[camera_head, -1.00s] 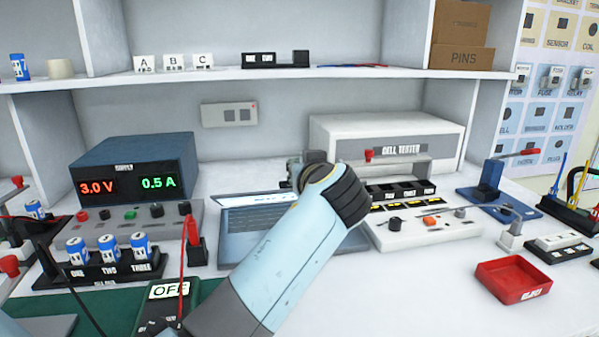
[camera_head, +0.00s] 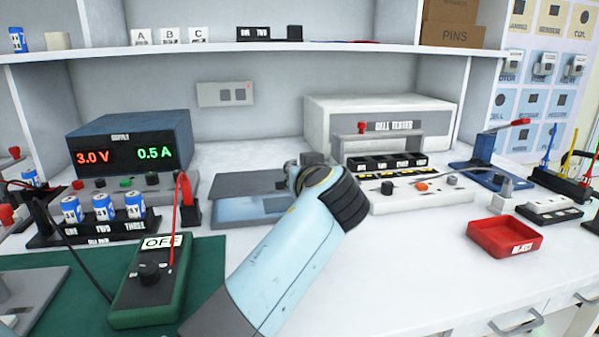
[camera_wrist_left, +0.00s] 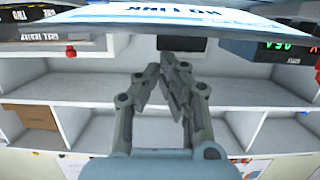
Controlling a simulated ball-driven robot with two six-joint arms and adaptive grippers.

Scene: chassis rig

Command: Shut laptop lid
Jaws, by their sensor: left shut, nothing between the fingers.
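The laptop (camera_head: 240,217) sits on the white bench in the middle of the head view. Its lid (camera_head: 245,182) is a dark grey panel tilted low over the base, its outer face showing; the blue front of the base stays uncovered. In the left wrist view the lit screen (camera_wrist_left: 200,12) with upside-down lettering crosses the top edge, so the lid stands partly open. My left gripper (camera_wrist_left: 173,62) is shut and empty, its fingertips just below the screen edge in that picture; I cannot tell if they touch. In the head view my wrist hides its fingers. My right gripper is out of view.
A supply (camera_head: 130,150) and a rack of blue cells (camera_head: 100,222) stand left of the laptop. A cell tester (camera_head: 385,125) stands right behind. A green meter (camera_head: 150,285) lies front left, a red tray (camera_head: 505,238) right. The bench front right of my arm is clear.

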